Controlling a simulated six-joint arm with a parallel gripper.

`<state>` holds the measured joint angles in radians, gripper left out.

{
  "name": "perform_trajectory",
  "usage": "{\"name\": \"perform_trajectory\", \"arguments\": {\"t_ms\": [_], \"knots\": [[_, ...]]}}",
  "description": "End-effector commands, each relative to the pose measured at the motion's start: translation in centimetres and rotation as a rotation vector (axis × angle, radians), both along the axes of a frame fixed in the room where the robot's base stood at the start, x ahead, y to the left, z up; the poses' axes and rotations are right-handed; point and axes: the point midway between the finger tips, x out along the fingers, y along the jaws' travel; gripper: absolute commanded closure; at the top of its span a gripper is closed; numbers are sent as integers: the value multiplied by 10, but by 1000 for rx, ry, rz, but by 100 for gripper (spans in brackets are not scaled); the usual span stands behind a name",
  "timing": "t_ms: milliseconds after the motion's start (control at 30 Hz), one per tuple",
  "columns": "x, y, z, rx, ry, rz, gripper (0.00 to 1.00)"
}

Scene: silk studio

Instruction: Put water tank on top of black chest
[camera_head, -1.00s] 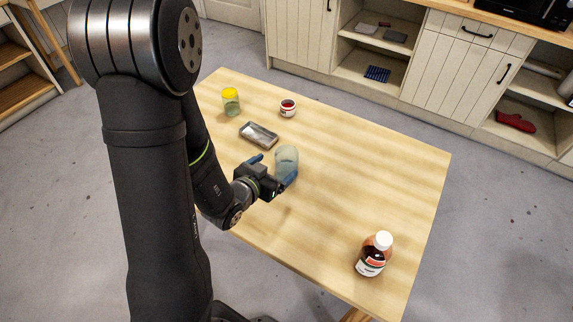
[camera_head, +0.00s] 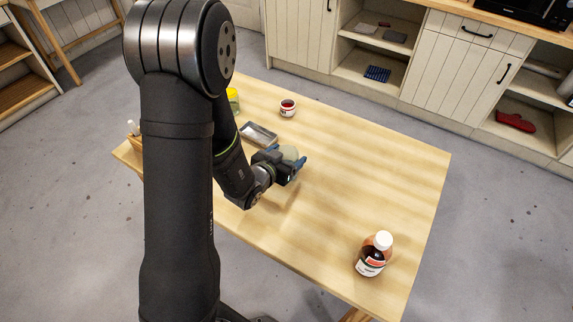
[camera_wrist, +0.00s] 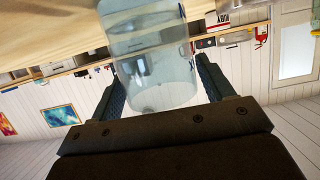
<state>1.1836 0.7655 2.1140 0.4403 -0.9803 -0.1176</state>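The water tank (camera_head: 289,152) is a translucent pale blue container on the wooden table, mostly hidden behind my gripper in the head view. In the wrist view the tank (camera_wrist: 155,65) lies between my two fingers, close to both. My gripper (camera_head: 286,157) is spread wide around it. A slim gap shows beside the right finger, and firm contact cannot be made out. I see no clear black chest. A flat grey metal box or tray (camera_head: 260,135) lies behind the gripper.
A brown bottle with a white cap (camera_head: 374,254) stands at the table's front right. A small red-and-white jar (camera_head: 288,108) is at the back. A yellow-topped jar (camera_head: 233,98) is partly hidden by my arm. The table's right middle (camera_head: 380,180) is clear.

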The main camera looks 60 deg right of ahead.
Motion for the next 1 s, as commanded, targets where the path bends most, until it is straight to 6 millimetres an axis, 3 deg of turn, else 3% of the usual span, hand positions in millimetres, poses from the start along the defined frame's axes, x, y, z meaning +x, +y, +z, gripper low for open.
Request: {"name": "perform_trajectory", "arguments": {"t_ms": [33,200,667,1000], "knots": [[0,0,0,0,0,0,36],[0,0,0,-1,0,0,67],[0,0,4,-1,0,0,67],[0,0,27,-3,-2,-1,67]]}}
